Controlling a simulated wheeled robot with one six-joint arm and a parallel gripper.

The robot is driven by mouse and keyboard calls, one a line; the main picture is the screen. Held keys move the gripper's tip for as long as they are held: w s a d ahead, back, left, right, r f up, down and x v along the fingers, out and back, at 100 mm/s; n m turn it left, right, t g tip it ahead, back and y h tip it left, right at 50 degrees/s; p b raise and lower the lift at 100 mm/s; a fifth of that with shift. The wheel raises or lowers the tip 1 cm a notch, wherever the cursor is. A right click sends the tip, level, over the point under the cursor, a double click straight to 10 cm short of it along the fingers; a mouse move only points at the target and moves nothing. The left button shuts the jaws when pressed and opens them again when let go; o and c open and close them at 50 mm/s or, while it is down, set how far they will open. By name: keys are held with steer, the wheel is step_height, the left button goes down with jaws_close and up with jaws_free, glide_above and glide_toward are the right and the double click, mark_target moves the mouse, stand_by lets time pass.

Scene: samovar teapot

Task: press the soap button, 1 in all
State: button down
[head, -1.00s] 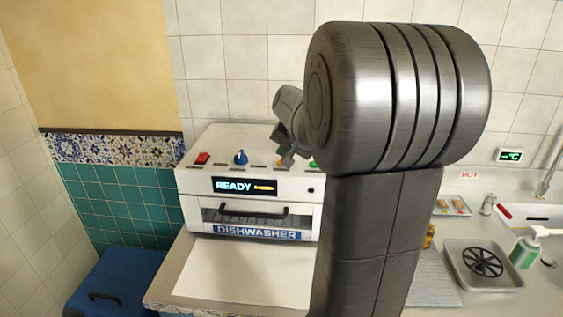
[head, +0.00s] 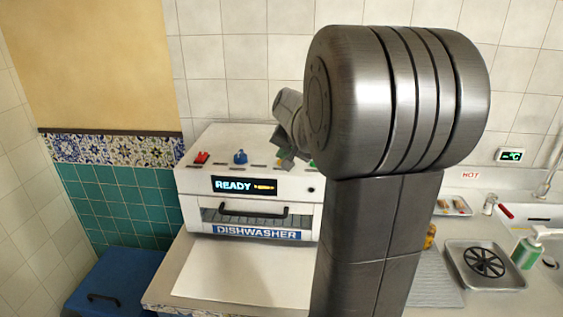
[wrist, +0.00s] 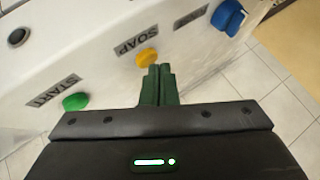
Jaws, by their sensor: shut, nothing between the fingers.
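The yellow soap button (wrist: 147,57) sits beside its SOAP label (wrist: 138,39) on the dishwasher's white top in the wrist view. My gripper (wrist: 158,68) is shut and empty. Its dark green fingertips appear just below and slightly right of the yellow button; I cannot tell whether they touch it. In the head view my gripper (head: 285,159) is low over the panel of the dishwasher (head: 212,143) and hides most or all of the yellow button.
The green START button (wrist: 75,102) lies to one side of the soap button, and a blue knob (wrist: 228,18) to the other. A red switch (head: 202,157) is at the panel's left. The display (head: 244,186) reads READY. My arm blocks the view's middle right.

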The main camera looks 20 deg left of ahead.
steer(key=shift+f, duration=0.35)
steer(key=shift+r, duration=0.1)
stand_by(0.4)
steer(key=shift+r+p, duration=0.4)
steer(key=shift+r, duration=0.4)
steer(key=shift+r+p, duration=1.85)
steer(key=shift+r, duration=0.65)
